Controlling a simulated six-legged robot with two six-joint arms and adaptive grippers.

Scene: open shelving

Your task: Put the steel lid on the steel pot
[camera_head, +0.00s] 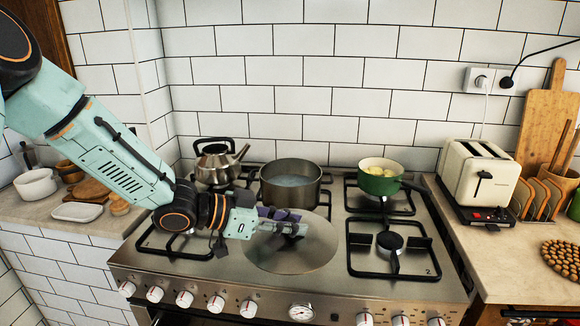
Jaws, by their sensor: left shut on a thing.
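The steel pot (289,194) stands open on a back middle burner of the stove, with something pale, like water, inside. The steel lid (304,256) is a flat shiny disc in front of the pot, at the middle of the stove. My left gripper (284,228) reaches in from the left and is shut on the lid near its centre; the fingers hide the lid's knob. The lid's far edge comes close to the pot's lower front in the picture; I cannot tell how high it is above the hob. My right gripper is not in view.
A steel kettle (218,164) stands left of the pot. A green pot (379,179) with yellowish food stands to the right. The front right burner (390,242) is empty. A toaster (478,175) stands on the right counter, and white dishes (78,212) on the left one.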

